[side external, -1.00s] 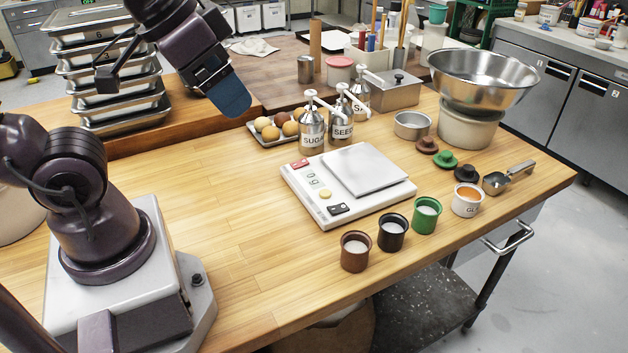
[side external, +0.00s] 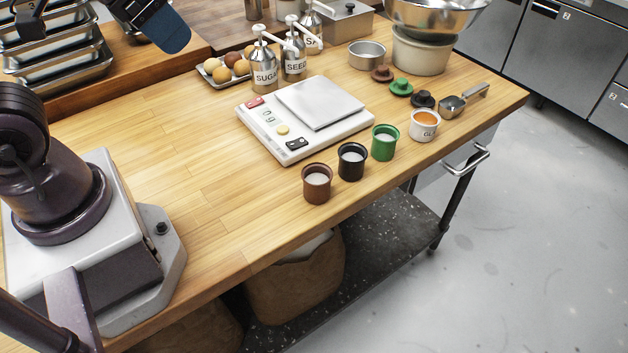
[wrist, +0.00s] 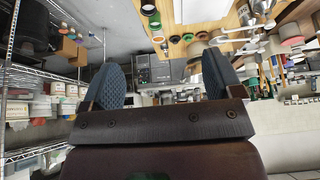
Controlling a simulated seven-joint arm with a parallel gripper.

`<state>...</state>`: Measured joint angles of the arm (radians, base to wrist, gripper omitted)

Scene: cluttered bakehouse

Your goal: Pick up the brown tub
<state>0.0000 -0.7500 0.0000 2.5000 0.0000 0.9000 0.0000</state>
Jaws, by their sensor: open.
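The brown tub (side external: 317,184) stands upright and lidless near the front edge of the wooden table in the side view, with pale contents. It is at the left end of a row with a black tub (side external: 351,162), a green tub (side external: 383,143) and a white labelled tub (side external: 424,125). My gripper (side external: 167,28) is at the top left, high above the table and well away from the brown tub; part of the arm is cut off. In the wrist view, my gripper's (wrist: 164,75) two blue fingers are wide apart with nothing between them.
A white scale (side external: 305,118) is just behind the tubs. Pump bottles (side external: 264,75), an egg tray (side external: 210,77), brown, green and black lids (side external: 401,87) and a metal scoop (side external: 453,106) stand around it. Stacked trays (side external: 55,68) are at left. The table left of the scale is clear.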

